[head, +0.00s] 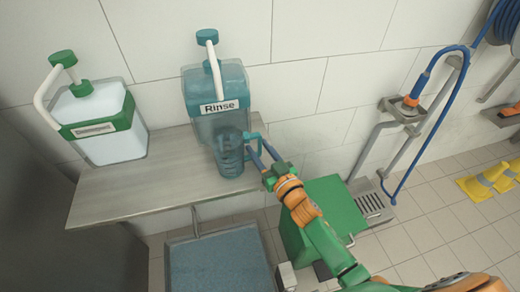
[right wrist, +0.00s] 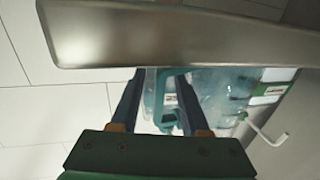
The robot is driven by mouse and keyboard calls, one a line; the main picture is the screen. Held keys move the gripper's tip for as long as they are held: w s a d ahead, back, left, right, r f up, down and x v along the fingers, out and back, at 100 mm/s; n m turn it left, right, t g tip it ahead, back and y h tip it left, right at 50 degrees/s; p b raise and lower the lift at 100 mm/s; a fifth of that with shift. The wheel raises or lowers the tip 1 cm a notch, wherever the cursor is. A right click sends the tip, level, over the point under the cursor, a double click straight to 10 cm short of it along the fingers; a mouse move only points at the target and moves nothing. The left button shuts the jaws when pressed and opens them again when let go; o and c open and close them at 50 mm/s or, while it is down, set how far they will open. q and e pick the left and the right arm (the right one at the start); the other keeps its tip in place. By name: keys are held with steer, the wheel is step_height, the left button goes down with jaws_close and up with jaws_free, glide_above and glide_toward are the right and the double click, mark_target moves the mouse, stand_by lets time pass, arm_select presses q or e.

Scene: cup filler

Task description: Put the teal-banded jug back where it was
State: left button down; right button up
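The translucent teal jug (head: 229,160) stands upright on the grey shelf (head: 150,190), directly in front of the Rinse dispenser (head: 200,84). Its teal handle sticks out to the right. My right gripper (head: 259,154) is at the handle, reaching in from the lower right. In the right wrist view its two fingers (right wrist: 160,90) are spread, with the teal handle (right wrist: 158,100) between them. I see gaps beside the handle, so the grip looks open. The jug's body is partly hidden in the wrist view. My left gripper is not in view.
A green-banded detergent dispenser (head: 101,125) stands at the shelf's left. A blue hose (head: 430,125) hangs on the wall. The shelf edge (right wrist: 170,40) crosses the wrist view close by.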

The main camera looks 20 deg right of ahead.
steer(key=shift+r, duration=0.3)
steer(key=v, duration=1.2)
steer(key=shift+d, duration=0.1)
